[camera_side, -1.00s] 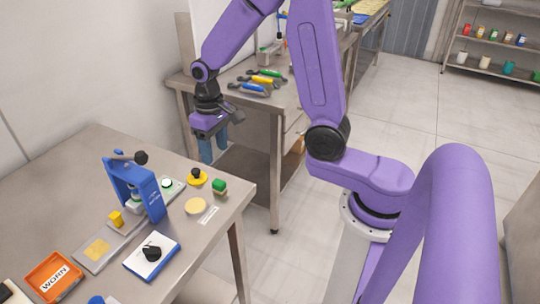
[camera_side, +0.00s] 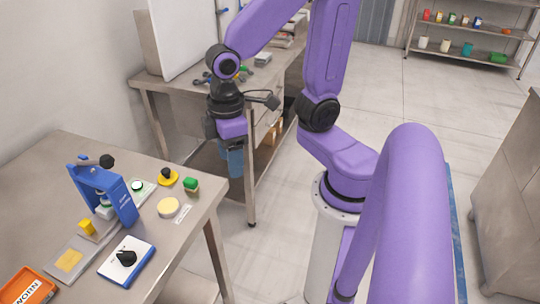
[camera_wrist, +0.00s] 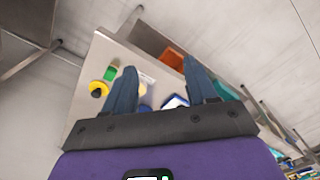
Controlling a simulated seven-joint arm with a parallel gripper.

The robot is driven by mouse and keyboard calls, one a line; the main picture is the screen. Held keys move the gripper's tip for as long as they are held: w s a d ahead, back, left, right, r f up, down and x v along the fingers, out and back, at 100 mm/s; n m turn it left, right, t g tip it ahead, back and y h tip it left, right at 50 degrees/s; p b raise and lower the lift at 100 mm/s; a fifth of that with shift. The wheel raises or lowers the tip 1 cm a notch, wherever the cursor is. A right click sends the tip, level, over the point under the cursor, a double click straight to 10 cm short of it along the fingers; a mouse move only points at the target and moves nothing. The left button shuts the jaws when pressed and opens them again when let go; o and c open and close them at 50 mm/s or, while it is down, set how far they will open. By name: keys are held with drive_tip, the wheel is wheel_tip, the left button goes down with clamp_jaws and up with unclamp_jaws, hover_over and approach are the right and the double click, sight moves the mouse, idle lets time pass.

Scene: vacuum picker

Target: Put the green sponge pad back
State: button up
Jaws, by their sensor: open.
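A small green block with a darker lower part, which looks like the green sponge pad (camera_side: 191,184), stands near the back right corner of the steel table in the side view. It shows as a green spot in the wrist view (camera_wrist: 110,71). My gripper (camera_side: 234,166) hangs past the table's right edge, to the right of the pad and apart from it. Its two blue fingers are spread with nothing between them; they also show in the wrist view (camera_wrist: 160,68).
A yellow base with a black knob (camera_side: 168,178) and a pale yellow disc (camera_side: 168,207) lie close to the pad. A blue press (camera_side: 117,198), a white-and-blue box with a black knob (camera_side: 126,259) and an orange WORN tray (camera_side: 28,288) share the table (camera_side: 60,160). A workbench stands behind.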

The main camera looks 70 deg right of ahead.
drive_tip(key=s+d+r+n, duration=0.1)
drive_tip(key=s+n, duration=0.2)
drive_tip(key=s, duration=0.5)
drive_tip(key=shift+d+n, duration=0.25)
drive_tip(key=shift+n, duration=0.05)
